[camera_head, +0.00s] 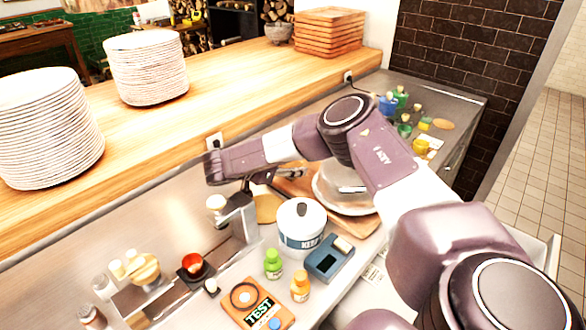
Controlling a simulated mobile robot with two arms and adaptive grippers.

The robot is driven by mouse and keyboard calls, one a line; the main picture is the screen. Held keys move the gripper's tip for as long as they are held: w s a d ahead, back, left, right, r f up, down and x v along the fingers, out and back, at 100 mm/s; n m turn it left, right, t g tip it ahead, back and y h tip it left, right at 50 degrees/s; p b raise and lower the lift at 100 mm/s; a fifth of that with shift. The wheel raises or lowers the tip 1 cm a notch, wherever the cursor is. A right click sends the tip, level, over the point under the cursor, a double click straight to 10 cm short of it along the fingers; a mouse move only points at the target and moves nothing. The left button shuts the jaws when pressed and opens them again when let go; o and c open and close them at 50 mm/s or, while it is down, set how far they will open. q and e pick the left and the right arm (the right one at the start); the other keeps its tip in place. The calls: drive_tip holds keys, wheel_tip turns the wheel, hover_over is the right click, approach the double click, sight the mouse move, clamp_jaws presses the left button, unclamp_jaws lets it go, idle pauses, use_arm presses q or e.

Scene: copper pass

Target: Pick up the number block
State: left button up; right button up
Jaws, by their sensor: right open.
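I cannot pick out a number block for certain in the head view; no numbers are readable on any item. My right gripper (248,188) is small and partly hidden behind its own wrist, above the back of the metal counter near a coffee-machine-like metal fixture (238,215). It is open, and I see nothing held in it. Below and to its right are a white lidded pot (302,228) and a blue box-shaped item (329,259). My left gripper is not in view.
Plate stacks (148,68) and wooden trays (329,32) stand on the raised wooden shelf (235,75). Small colourful items (404,130) crowd the far right counter.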

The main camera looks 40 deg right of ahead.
drive_tip(key=shift+d, duration=0.15)
drive_tip(key=shift+c, duration=0.2)
drive_tip(key=shift+c, duration=1.2)
clamp_jaws()
